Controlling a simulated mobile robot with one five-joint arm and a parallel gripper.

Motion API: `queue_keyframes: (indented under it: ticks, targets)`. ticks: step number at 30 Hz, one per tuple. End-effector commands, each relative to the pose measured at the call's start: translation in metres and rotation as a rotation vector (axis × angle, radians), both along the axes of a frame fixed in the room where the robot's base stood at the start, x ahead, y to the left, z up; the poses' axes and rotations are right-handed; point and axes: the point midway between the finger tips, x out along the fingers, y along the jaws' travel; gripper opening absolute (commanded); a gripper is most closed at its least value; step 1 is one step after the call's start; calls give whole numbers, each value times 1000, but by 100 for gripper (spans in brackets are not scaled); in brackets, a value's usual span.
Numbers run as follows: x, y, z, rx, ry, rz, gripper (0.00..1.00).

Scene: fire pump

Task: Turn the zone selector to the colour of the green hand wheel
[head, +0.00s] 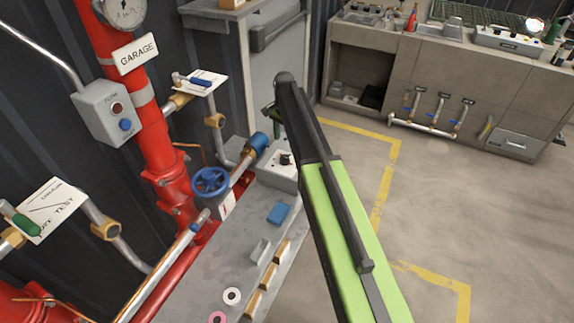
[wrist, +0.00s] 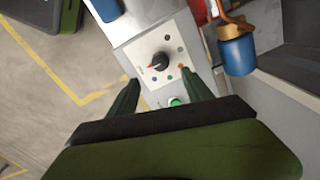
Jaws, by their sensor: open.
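The box (head: 283,178) stands on the grey bench in the head view. My gripper (wrist: 160,78) is open, its fingertips either side of the knob's near side; contact cannot be told. In the head view my gripper (head: 274,112) is partly hidden by my arm.
Red pipes (head: 160,150) with a green-handled valve (head: 22,224) and a blue-handled valve (head: 200,82) line the left. A blue cylinder (wrist: 236,56) stands close right of the selector in the wrist view. Floor on the right is clear.

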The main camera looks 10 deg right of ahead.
Motion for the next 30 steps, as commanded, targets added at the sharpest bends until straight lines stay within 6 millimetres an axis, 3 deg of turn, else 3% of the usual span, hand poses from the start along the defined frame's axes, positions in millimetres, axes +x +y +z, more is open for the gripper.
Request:
queue_keyframes:
  ticks: [1, 13, 24, 30]
  targets:
    - [0, 0, -23, 0, 0, 0, 59]
    - [0, -1, -100, 0, 0, 0, 59]
    - [0, -1, -105, 0, 0, -1, 59]
    - [0, -1, -105, 0, 0, -1, 34]
